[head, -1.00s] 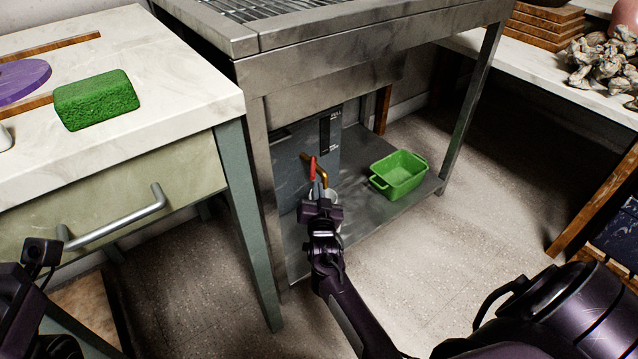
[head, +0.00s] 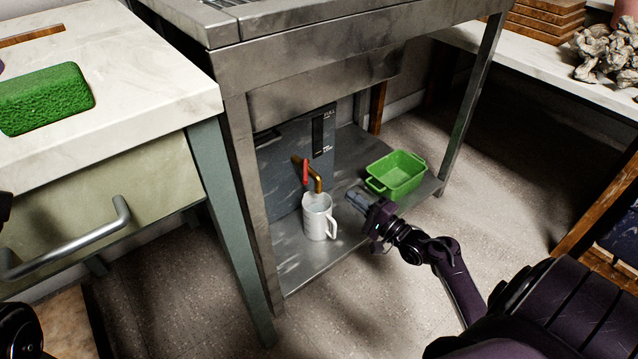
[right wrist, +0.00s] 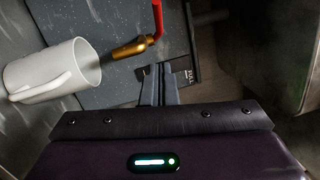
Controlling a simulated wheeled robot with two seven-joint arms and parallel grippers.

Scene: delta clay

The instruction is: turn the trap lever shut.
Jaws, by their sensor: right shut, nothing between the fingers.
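The red trap lever (head: 305,172) sits on the brass spout (head: 317,182) of a dark grey tank (head: 282,165) under the metal sink table. In the head view the lever is roughly upright, beside the spout. In the right wrist view, the lever (right wrist: 158,18) and spout (right wrist: 130,49) show just beyond my fingertips. A white mug (head: 316,218) stands below the spout. My right gripper (head: 353,197) is shut and empty, to the right of the mug and apart from the lever. Only dark parts of my left arm show at the left edge; its fingers are out of view.
A green tub (head: 397,173) sits on the low metal shelf (head: 305,262) behind my right gripper. The table's front left leg (head: 250,200) stands left of the tank. A counter with a green sponge (head: 45,98) is at left. Floor is open at the front right.

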